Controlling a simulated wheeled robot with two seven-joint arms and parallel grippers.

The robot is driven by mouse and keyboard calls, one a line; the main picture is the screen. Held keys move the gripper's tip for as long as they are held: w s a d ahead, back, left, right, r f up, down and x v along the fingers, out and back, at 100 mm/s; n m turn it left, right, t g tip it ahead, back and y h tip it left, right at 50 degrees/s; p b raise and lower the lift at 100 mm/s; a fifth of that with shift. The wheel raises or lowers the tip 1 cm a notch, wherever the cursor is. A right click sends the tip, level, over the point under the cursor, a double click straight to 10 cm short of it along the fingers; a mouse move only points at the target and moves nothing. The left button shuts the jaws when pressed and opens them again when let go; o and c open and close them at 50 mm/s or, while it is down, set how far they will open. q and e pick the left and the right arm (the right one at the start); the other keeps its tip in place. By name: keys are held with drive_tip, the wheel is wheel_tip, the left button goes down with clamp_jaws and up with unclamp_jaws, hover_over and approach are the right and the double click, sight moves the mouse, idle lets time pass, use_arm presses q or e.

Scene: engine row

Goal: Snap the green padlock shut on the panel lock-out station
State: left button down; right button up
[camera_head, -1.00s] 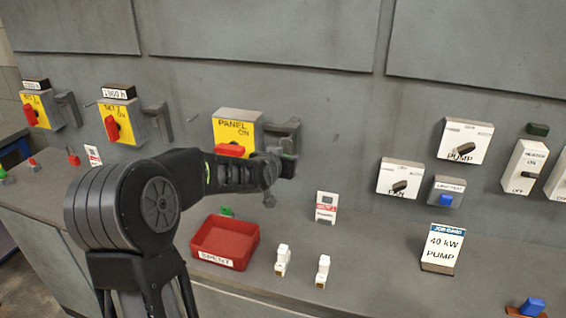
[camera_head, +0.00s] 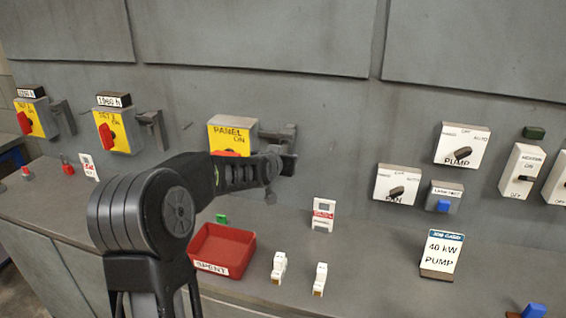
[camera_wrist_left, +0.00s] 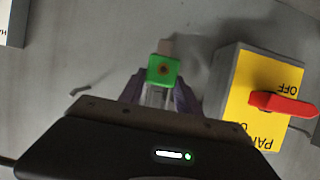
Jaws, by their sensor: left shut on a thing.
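The green padlock (camera_wrist_left: 163,70) shows in the left wrist view between the fingers of my left gripper (camera_wrist_left: 160,95). The gripper is shut on it. A pale, shackle-like part shows just below its green body, partly hidden. In the head view my left gripper (camera_head: 283,165) is at the grey lock-out station (camera_head: 280,134) beside the yellow panel switch (camera_head: 232,134). The gripper and arm hide the padlock there, and whether its shackle is closed cannot be told. The panel switch's red handle (camera_wrist_left: 283,104) shows in the wrist view. My right gripper is not in view.
On the bench are a red SPENT bin (camera_head: 222,250), a small green block (camera_head: 221,218), a tag (camera_head: 323,214), two white pieces (camera_head: 279,267) and a pump sign (camera_head: 441,252). More yellow switches (camera_head: 118,130) stand left, white switches (camera_head: 397,184) right.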

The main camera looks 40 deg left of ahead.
sight(285, 148)
use_arm(q)
drive_tip(key=shift+w+a, duration=0.2)
drive_tip(key=shift+w, duration=0.4)
drive_tip(key=shift+w+f+b, duration=0.15)
drive_tip(key=shift+b, duration=0.35)
drive_tip(key=shift+r+p, duration=1.15)
drive_tip(key=shift+r, duration=0.3)
drive_tip(key=shift+f, duration=0.2)
drive_tip(key=shift+f+b, duration=0.4)
drive_tip(key=shift+b, duration=0.25)
drive_tip(key=c, duration=0.8)
unclamp_jaws()
drive_tip(key=shift+o, duration=0.2)
